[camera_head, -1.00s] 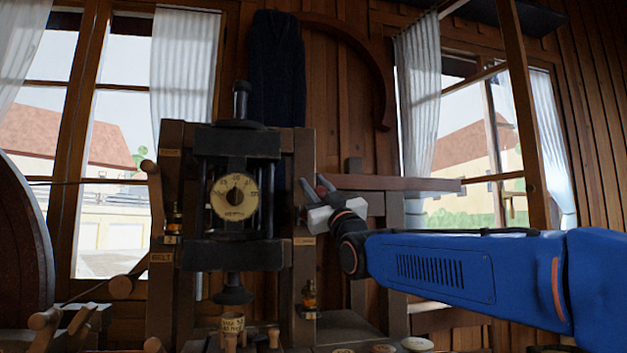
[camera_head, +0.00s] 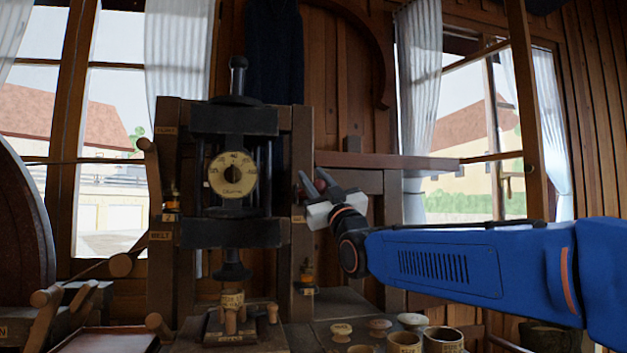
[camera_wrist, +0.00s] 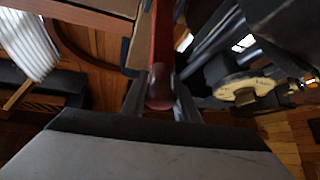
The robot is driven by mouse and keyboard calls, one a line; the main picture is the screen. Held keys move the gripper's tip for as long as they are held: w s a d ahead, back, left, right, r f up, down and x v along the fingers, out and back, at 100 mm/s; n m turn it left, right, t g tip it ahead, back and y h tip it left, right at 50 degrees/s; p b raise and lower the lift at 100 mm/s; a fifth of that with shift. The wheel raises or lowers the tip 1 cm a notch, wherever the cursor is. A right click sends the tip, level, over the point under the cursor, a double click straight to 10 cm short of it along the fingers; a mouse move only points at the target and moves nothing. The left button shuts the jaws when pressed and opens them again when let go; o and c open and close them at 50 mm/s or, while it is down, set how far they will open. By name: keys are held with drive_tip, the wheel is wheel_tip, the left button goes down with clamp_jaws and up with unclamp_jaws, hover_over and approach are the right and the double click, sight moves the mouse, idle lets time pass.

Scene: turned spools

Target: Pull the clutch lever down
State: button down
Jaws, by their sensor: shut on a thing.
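The bar runs away from the gripper toward the top of that picture. In the head view the lever is not clear, as the fingers and dark wood hide it.
A round dial (camera_head: 233,176) sits on the dark machine frame (camera_head: 235,120), left of my gripper. A wooden-knobbed lever (camera_head: 148,146) stands at its left. Below right, a bench holds several spools and cups (camera_head: 442,338). A beam (camera_head: 385,160) runs behind my arm.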

drive_tip(key=c, duration=1.4)
unclamp_jaws()
drive_tip(key=shift+s+r, duration=0.3)
drive_tip(key=shift+s, duration=0.05)
drive_tip(key=shift+w+f, duration=0.1)
drive_tip(key=shift+d+f, duration=0.15)
drive_tip(key=v, duration=1.7)
